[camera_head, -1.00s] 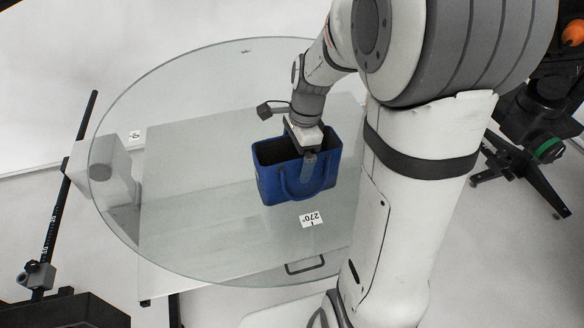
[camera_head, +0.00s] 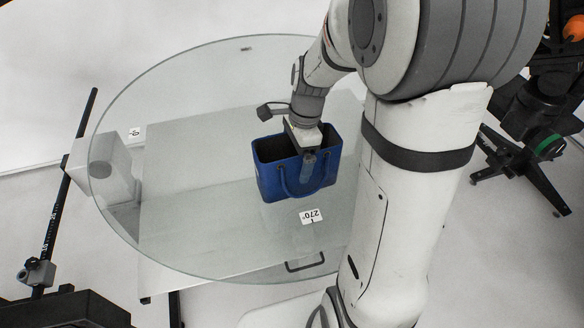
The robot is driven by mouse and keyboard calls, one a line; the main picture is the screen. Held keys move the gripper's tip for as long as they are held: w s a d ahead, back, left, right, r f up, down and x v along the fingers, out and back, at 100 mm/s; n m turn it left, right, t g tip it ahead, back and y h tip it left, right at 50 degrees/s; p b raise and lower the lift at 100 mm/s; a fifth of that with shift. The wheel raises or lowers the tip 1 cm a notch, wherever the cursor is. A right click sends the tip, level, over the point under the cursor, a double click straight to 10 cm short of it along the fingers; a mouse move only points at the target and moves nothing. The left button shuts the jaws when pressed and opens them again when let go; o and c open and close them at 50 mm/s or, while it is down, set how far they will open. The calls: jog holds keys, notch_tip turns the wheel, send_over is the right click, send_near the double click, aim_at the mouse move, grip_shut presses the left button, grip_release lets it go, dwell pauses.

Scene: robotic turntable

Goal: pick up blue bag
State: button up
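The blue bag (camera_head: 272,180) is an open-topped bag with a looped handle on its front side. It is upright on or just above the round glass turntable (camera_head: 190,85); I cannot tell whether it touches the glass. My gripper (camera_head: 308,164) is at the right part of the bag's top. One grey finger shows outside the front wall, within the handle's loop. The other finger is hidden, apparently inside the bag behind that wall. Whether the fingers are closed on the wall is not clear.
A white label marked 270° (camera_head: 311,217) lies in front of the bag. A white block (camera_head: 104,168) and a black ruled pole (camera_head: 62,210) stand at the left. A black stand (camera_head: 530,165) is at the right. The glass left of the bag is clear.

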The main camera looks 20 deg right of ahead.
jog(key=c, duration=1.6)
